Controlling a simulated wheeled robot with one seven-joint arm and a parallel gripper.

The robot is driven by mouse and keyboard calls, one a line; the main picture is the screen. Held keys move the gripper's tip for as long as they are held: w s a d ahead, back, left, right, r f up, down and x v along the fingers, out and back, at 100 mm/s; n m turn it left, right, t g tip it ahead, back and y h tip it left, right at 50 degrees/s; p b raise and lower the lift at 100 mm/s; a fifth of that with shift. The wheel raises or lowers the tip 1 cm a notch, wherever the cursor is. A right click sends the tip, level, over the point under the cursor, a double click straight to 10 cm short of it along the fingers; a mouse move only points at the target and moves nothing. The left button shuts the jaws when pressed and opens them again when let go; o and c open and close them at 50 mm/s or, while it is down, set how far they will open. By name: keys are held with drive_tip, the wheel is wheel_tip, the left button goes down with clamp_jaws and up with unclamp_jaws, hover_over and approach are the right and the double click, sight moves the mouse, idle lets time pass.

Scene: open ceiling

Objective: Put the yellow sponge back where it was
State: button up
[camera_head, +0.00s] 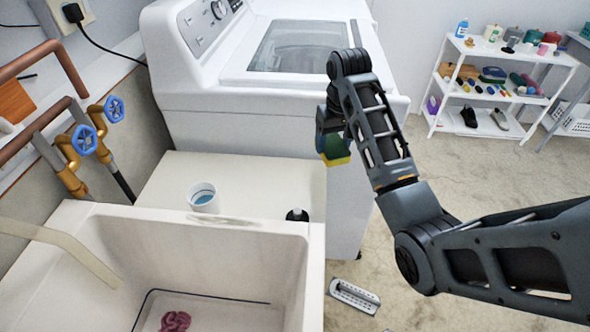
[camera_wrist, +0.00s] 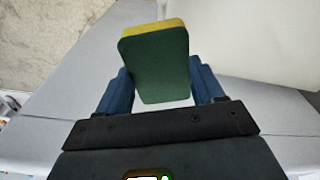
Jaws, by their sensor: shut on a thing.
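The yellow sponge (camera_head: 338,156) has a dark green scouring side. It hangs from my gripper (camera_head: 330,130) in the head view, in front of the washing machine and to the right of the cream worktop's edge. In the wrist view the sponge (camera_wrist: 155,60) sits between the two blue fingers of my gripper (camera_wrist: 155,88), green side facing the camera and a yellow strip along its far edge. The gripper is shut on it. The sponge is in the air, and my arm hides part of the machine behind it.
A cream worktop (camera_head: 255,180) holds a white cup (camera_head: 203,197) and a small black-topped item (camera_head: 297,214). A deep sink (camera_head: 190,240) with a pink cloth (camera_head: 175,321) is in front. The washing machine (camera_head: 250,110) stands behind. A white shelf (camera_head: 495,97) is at the back right.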

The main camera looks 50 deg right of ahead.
drive_tip(key=w+a+f, duration=0.1)
drive_tip(key=w, duration=0.1)
drive_tip(key=w+a+f, duration=0.3)
drive_tip(key=w+a, duration=0.1)
drive_tip(key=shift+a+f, duration=0.2)
drive_tip(key=shift+f, duration=0.2)
drive_tip(key=shift+f+p, duration=0.35)
drive_tip(key=shift+f, duration=1.7)
drive_tip(key=shift+f, duration=0.15)
drive_tip(key=o, duration=1)
wheel_tip(320, 180, up, 12)
drive_tip(key=s, duration=0.1)
drive_tip(key=shift+a, duration=0.4)
